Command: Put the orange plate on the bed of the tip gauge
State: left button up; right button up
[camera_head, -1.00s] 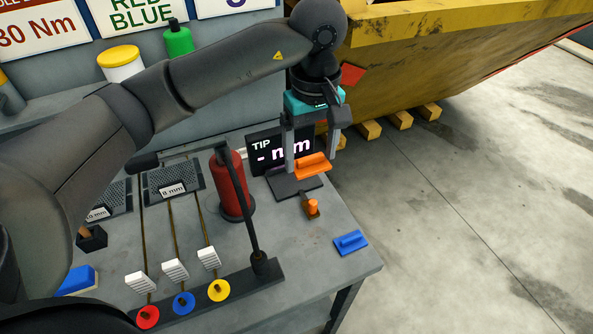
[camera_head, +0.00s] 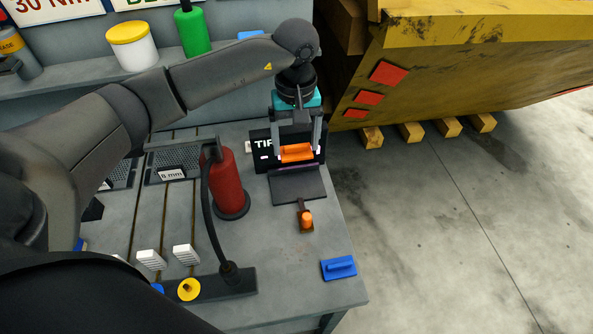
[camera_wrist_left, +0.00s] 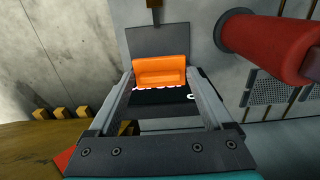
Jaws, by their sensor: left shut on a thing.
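The orange plate (camera_head: 297,153) is between the fingers of my left gripper (camera_head: 297,151), which is shut on it. It also shows in the left wrist view (camera_wrist_left: 160,72), with my gripper's fingers (camera_wrist_left: 160,80) on both sides. The tip gauge has a dark flat bed (camera_head: 298,184) and a black display (camera_head: 263,150) behind it, partly hidden by the gripper. The plate is in front of the display and appears above the back of the bed; the exact gap cannot be told. My right gripper is not in view.
An orange-topped peg (camera_head: 306,220) stands in front of the bed. A blue plate (camera_head: 338,267) lies near the table's right corner. A red cylinder (camera_head: 228,184) stands left of the gauge, beside a dark bent post (camera_head: 213,215). A yellow skip (camera_head: 470,60) is behind right.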

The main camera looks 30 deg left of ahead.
aim_at(296, 183)
pick_arm(q)
notch_tip(296, 183, down, 11)
jog(key=shift+r, duration=0.1)
dwell(0.3)
jog(key=o, duration=1.2)
jog(key=shift+o, duration=0.2)
jog(key=shift+d, duration=0.1)
notch_tip(296, 183, up, 12)
jog(key=shift+r+b, duration=0.1)
jog(key=shift+b, duration=0.35)
